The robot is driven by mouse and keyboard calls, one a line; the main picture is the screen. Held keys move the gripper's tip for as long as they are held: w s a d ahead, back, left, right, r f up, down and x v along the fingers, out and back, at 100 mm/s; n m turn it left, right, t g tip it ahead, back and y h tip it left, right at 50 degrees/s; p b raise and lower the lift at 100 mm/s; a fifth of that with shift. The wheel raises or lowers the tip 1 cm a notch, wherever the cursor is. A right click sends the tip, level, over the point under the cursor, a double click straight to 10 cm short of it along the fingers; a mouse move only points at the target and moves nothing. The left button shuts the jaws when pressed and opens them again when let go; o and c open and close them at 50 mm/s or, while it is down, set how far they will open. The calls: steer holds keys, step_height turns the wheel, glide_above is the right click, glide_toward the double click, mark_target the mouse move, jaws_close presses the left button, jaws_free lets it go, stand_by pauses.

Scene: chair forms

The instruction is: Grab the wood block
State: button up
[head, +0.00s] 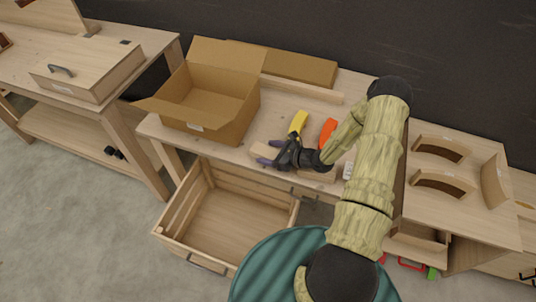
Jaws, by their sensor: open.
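A pale wood block (259,149) lies on the workbench near its front edge, right at my gripper's fingers and partly hidden by them. My gripper (268,152) is open and low over the bench, with its dark fingertips pointing left around or just above the block. I cannot tell whether the fingers touch it. Another pale wood piece (318,175) shows under my wrist, mostly covered by the arm; I cannot tell whether it is part of the same block.
A yellow object (298,122) and an orange one (327,130) lie just behind my gripper. An open cardboard box (247,112) stands to the left. An open wooden drawer (224,226) juts out below. Curved wood pieces (440,184) are at the right.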

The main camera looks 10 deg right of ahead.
mark_target(270, 153)
steer(key=c, duration=1.1)
steer(key=shift+r, duration=0.1)
step_height(270, 153, up, 10)
steer(key=shift+f+b, duration=0.1)
steer(key=shift+b, duration=0.7)
